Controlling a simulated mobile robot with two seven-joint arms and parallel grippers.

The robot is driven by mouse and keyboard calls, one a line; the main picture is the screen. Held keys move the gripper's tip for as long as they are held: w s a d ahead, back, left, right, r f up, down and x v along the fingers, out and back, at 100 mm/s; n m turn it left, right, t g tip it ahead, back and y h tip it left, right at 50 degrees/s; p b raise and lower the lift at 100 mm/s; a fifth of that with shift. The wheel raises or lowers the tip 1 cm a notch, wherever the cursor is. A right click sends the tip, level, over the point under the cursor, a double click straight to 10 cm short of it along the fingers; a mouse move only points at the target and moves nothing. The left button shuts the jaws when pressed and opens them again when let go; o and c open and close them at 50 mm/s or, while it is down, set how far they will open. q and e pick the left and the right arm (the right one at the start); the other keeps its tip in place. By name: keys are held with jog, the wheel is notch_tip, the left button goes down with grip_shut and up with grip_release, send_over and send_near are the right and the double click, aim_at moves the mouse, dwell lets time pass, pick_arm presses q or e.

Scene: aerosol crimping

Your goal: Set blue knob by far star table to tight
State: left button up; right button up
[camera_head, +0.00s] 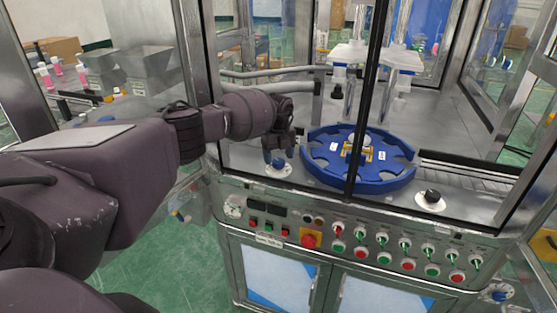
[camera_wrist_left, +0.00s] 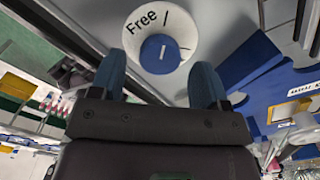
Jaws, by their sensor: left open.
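The blue knob (camera_head: 278,163) sits on a round white dial plate on the machine's deck, left of the blue star table (camera_head: 400,178). In the left wrist view the blue knob (camera_wrist_left: 160,53) has a short white mark on its top. The white dial plate (camera_wrist_left: 141,38) reads "Free" beside a black tick, and the rest of its lettering cannot be read. My left gripper (camera_head: 279,154) is over the knob. In the left wrist view its two blue fingers (camera_wrist_left: 159,62) are apart, one on each side of the knob, with visible gaps. My right gripper is not in view.
A black knob (camera_head: 431,196) on a white plate is right of the star table. A dark frame post (camera_head: 369,100) crosses in front of the star table. The front panel (camera_head: 350,240) carries several switches and buttons and a red emergency stop (camera_head: 311,239).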

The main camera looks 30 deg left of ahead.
pick_arm(q)
jog(key=shift+f, duration=0.85)
jog(key=c, duration=0.9)
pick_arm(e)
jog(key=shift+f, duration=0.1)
